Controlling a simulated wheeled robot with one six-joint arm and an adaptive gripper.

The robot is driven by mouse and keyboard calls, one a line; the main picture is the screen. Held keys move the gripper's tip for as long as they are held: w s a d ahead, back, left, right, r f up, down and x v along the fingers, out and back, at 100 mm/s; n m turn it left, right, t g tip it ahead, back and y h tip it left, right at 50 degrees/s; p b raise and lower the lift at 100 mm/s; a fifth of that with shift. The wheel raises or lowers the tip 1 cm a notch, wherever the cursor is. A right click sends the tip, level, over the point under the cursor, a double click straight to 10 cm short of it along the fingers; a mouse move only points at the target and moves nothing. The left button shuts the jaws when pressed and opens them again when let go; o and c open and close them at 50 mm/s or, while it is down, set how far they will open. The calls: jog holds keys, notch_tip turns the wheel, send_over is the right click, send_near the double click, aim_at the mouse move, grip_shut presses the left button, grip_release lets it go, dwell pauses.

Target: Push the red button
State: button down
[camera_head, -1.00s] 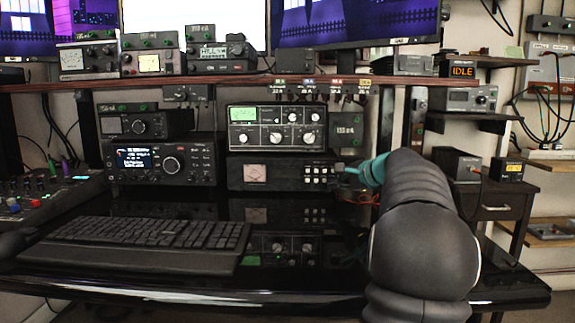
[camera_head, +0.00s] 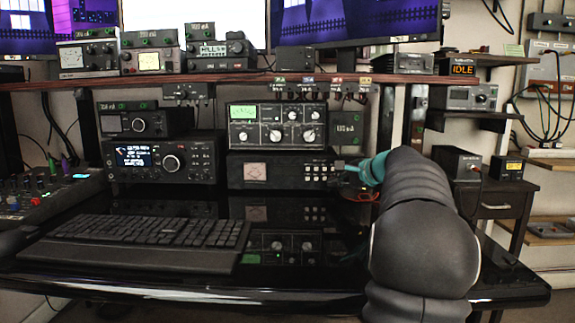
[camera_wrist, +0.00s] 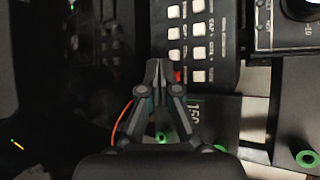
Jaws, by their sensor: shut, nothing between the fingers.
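The red button (camera_wrist: 177,76) shows in the wrist view as a small red patch on a black panel, partly hidden by my gripper. It sits in line with a column of white buttons (camera_wrist: 173,33). My gripper (camera_wrist: 157,64) is shut and empty, its tips just left of the red button in that view. I cannot tell whether it touches the button or panel. In the head view, my gripper (camera_head: 341,167) is at the right end of the black box (camera_head: 235,172) with white buttons (camera_head: 317,173). The red button cannot be made out there.
A radio tuner with knobs (camera_head: 278,128) sits on top of the black box. A keyboard (camera_head: 145,231) lies on the glossy desk at front left. An orange cable (camera_wrist: 121,125) runs beside my gripper. Another radio (camera_head: 163,160) stands to the left.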

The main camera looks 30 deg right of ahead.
jog(key=shift+w+d, duration=0.1)
jog(key=shift+w+d+p, duration=0.15)
jog(key=shift+w+p, duration=0.1)
jog(key=shift+p, duration=0.1)
jog(key=shift+w, duration=0.1)
dwell(0.6)
jog(key=shift+s+a, duration=0.25)
jog(key=shift+s, duration=0.25)
jog(key=shift+s+a+f+b, duration=0.1)
jog(key=shift+s+a+b, duration=0.2)
jog(key=shift+s+b, duration=0.3)
jog(key=shift+s+a+b, duration=0.6)
jog(key=shift+s+a, duration=0.05)
jog(key=shift+s, duration=0.35)
jog(key=shift+s+a+b, duration=0.55)
jog(key=shift+s+a, duration=0.05)
jog(key=shift+s, duration=0.35)
